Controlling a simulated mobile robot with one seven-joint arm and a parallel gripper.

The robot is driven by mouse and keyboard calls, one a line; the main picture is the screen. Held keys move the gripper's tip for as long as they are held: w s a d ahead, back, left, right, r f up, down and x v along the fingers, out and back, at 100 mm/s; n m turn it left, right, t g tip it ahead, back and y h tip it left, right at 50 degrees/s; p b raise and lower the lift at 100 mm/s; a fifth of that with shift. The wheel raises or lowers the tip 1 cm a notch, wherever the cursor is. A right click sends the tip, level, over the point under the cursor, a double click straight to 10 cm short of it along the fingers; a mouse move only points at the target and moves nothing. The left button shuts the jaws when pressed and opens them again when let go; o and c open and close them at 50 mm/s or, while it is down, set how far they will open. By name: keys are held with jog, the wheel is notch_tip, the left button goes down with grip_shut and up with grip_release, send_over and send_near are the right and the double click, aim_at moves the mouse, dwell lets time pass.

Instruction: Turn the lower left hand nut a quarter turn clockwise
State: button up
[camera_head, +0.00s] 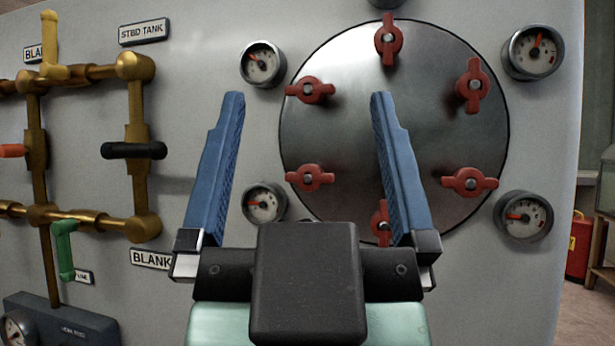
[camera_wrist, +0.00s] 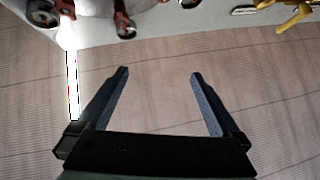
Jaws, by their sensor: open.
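The lower left nut (camera_head: 310,178) is a red wing nut on a round dark metal cover (camera_head: 430,130), its wings lying roughly level. My gripper (camera_head: 308,95) has two blue fingers, spread wide and empty. In the head view the nut shows between the fingers, nearer the right one, with nothing gripping it. In the wrist view my gripper (camera_wrist: 160,73) is open over bare floor; red nuts (camera_wrist: 122,24) show at the top edge, and I cannot tell which is the lower left one.
Other red wing nuts ring the cover: upper left (camera_head: 309,90), top (camera_head: 388,40), upper right (camera_head: 473,86), lower right (camera_head: 470,181). The bottom nut (camera_head: 381,222) is partly behind my right finger. Gauges (camera_head: 265,203) surround the cover. Brass pipes (camera_head: 140,180) with valve handles stand left.

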notch_tip(320, 180, up, 11)
jog(key=w+h+p, duration=0.1)
jog(key=w+p, duration=0.1)
jog(key=p, duration=1.1)
jog(key=n+g+h+p, duration=0.7)
jog(key=n+p, duration=0.6)
jog(key=p, duration=0.9)
send_over(308, 176)
jog(key=s+d, duration=0.3)
jog(key=s, duration=0.2)
notch_tip(308, 176, down, 6)
jog(key=g+y, duration=0.1)
jog(key=s+a+f+n+g+y+p, duration=0.1)
jog(key=s+a+f+n+p, duration=0.3)
jog(key=n+p, duration=0.5)
jog(key=s+a+f+n+g+y+p, duration=0.1)
jog(key=s+a+f+n+p, duration=0.25)
jog(key=f+n+p, duration=0.55)
jog(key=w+d+r, duration=0.1)
jog(key=w, duration=0.3)
jog(key=w+d+r+n, duration=0.1)
jog(key=w+d, duration=0.1)
jog(key=w, duration=0.2)
jog(key=w+d+r+n, duration=0.1)
jog(key=w, duration=0.2)
jog(key=shift+w+d+r+b, duration=0.1)
jog(key=shift+w+d+b, duration=0.05)
jog(key=shift+w+b, duration=0.25)
jog(key=shift+c, duration=0.2)
